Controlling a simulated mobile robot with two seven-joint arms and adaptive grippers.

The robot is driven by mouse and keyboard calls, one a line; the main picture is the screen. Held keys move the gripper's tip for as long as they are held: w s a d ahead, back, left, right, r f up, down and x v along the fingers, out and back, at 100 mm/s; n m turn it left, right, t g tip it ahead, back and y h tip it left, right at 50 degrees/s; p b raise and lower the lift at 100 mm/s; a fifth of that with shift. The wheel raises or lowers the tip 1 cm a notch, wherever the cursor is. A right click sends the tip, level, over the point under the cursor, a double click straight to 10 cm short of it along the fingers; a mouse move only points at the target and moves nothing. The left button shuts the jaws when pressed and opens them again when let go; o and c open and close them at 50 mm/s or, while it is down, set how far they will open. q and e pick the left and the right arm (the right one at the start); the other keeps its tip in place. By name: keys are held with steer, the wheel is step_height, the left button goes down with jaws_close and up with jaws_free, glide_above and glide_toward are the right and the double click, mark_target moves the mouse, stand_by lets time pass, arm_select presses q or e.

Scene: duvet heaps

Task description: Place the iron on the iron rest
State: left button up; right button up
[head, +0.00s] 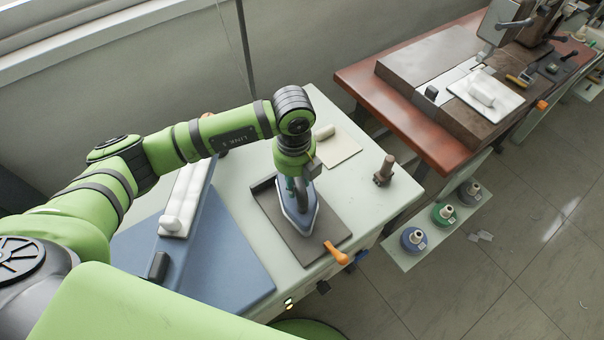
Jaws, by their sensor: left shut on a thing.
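The iron (300,217), with a blue-grey body and a pointed tip, is over the dark flat iron rest (327,251) on the pale table. Its tip points toward the table's front edge. My left gripper (294,188) reaches down from above and is shut on the iron's handle; the wrist hides much of the grip. The iron appears to lie within the rest's outline. I cannot tell whether its sole touches the rest. My right gripper is not in view.
A blue board (235,265) with a white roll (180,205) lies left of the rest. A beige pad (335,148) and a brown peg-like object (384,172) stand behind and right. Thread spools (443,213) sit on a low shelf.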

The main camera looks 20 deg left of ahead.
arm_select(q)
step_height(320, 180, down, 3)
steer(key=shift+r+p, duration=0.15)
steer(key=shift+p, duration=0.35)
steer(key=shift+f, duration=0.2)
steer(key=shift+f, duration=0.1)
steer(key=o, duration=1.1)
steer(key=shift+s, duration=0.1)
